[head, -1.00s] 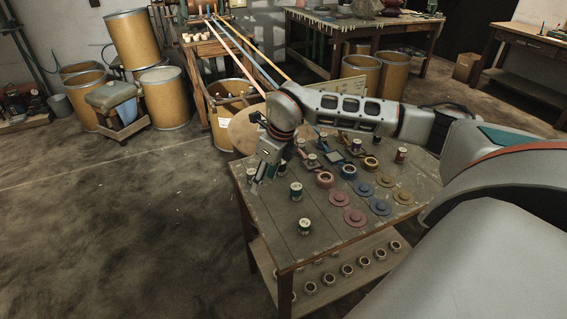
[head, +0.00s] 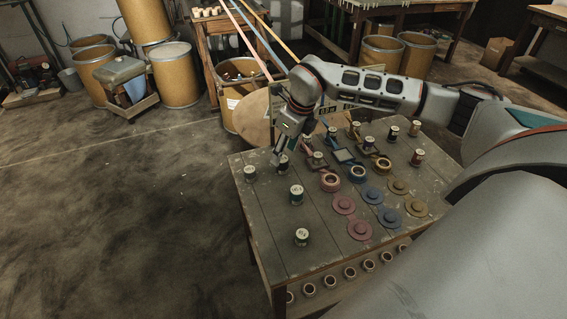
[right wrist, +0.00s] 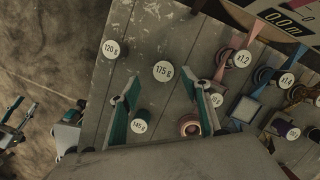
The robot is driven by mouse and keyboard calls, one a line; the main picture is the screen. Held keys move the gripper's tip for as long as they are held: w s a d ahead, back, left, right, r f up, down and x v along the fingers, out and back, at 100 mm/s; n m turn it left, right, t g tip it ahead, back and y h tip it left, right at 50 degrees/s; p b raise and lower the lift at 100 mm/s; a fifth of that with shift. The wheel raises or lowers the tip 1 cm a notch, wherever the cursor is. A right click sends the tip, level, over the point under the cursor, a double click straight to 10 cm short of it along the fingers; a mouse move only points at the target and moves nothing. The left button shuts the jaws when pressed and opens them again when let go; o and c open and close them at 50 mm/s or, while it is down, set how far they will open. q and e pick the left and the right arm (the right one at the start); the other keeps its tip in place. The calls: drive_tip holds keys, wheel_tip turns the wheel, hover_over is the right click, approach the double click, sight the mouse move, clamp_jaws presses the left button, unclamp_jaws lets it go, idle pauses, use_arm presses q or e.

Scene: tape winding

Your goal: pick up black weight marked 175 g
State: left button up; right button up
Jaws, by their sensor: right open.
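The black weight marked 175 g (right wrist: 162,71) stands upright in the right wrist view, its white label facing up. It lies just beyond and between the fingertips of my right gripper (right wrist: 160,92), which is open and empty. A weight marked 145 g (right wrist: 140,122) shows between the fingers, nearer their base, and a weight marked 120 g (right wrist: 110,49) stands to the left. In the head view my right gripper (head: 277,161) points down over the table's far left part, partly hiding the 175 g weight. Teal-padded parts at the wrist view's left edge look like my left gripper; its opening is unclear.
The wooden table (head: 272,252) also holds more weights (head: 301,236), pink, blue and tan discs (head: 360,230), and tape rolls (head: 330,181). Strips and spools stand close to the right of my right gripper. Drums (head: 176,75) stand behind on the floor; the floor at left is clear.

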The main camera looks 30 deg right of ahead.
sight(283, 159)
drive_tip(key=x, duration=0.6)
drive_tip(key=shift+d+f, duration=0.15)
drive_tip(key=shift+d, duration=0.15)
drive_tip(key=c, duration=1.3)
